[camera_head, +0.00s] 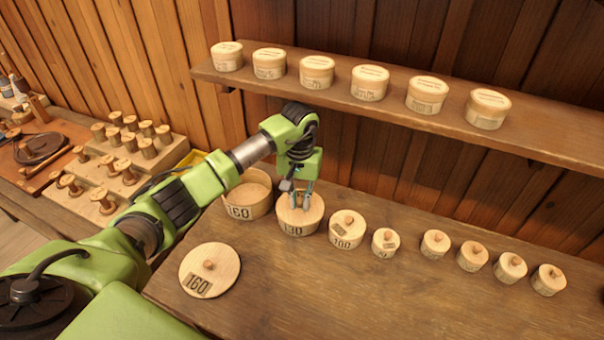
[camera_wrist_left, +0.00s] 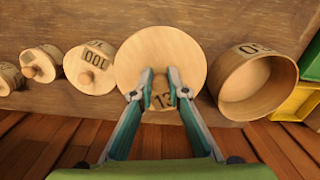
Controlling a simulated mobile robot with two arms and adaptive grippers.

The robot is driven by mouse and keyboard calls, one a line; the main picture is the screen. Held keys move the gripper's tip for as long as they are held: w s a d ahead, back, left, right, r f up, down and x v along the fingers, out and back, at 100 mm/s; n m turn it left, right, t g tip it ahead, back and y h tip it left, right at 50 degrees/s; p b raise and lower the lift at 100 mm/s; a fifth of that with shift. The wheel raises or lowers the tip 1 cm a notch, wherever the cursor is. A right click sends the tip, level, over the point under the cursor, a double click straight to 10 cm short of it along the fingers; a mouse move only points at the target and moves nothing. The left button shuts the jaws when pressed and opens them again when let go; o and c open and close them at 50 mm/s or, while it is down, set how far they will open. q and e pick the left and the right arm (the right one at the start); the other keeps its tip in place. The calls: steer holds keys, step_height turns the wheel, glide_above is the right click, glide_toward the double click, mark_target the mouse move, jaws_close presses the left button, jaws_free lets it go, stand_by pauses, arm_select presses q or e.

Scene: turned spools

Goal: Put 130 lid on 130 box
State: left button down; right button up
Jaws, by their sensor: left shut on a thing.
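The 130 box (camera_head: 298,230) stands on the table in the row of round wooden boxes. The 130 lid (camera_head: 309,216) is at the box's top; it also shows as a broad disc in the left wrist view (camera_wrist_left: 160,50). My left gripper (camera_head: 299,203) is above it, with its fingers shut on the lid's knob (camera_wrist_left: 160,90). The fingers hide part of the knob and the number. I cannot tell whether the lid is fully seated or slightly above the rim. My right gripper is not in view.
The open 160 box (camera_head: 240,212) stands close on the left, and the 160 lid (camera_head: 210,270) lies on the table in front. The lidded 100 box (camera_head: 346,235) and several smaller boxes stand to the right. A shelf (camera_head: 400,108) with round boxes runs above.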

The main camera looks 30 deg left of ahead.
mark_target(299, 194)
arm_select(q)
steer(key=w, duration=0.1)
steer(key=w+a+r, duration=0.1)
steer(key=w, duration=0.1)
steer(key=shift+a+r, duration=0.3)
steer(key=shift+r, duration=0.1)
steer(key=shift+w+a+r, duration=0.2)
steer(key=shift+w+r, duration=0.05)
steer(key=shift+f, duration=0.2)
steer(key=shift+f+b, duration=0.35)
steer(key=shift+f, duration=0.15)
steer(key=shift+w+f+b, duration=0.1)
steer(key=shift+f+b, duration=0.3)
steer(key=shift+f, duration=1.15)
steer(key=shift+a+f+b, duration=0.1)
steer(key=shift+f+b, duration=0.25)
steer(key=shift+b, duration=0.1)
steer(key=shift+f+b, duration=0.2)
steer(key=shift+b, duration=0.1)
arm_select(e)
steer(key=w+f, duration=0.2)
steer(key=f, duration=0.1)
arm_select(q)
steer(key=shift+s, duration=0.2)
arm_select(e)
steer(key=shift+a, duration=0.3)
arm_select(q)
steer(key=shift+b, duration=0.3)
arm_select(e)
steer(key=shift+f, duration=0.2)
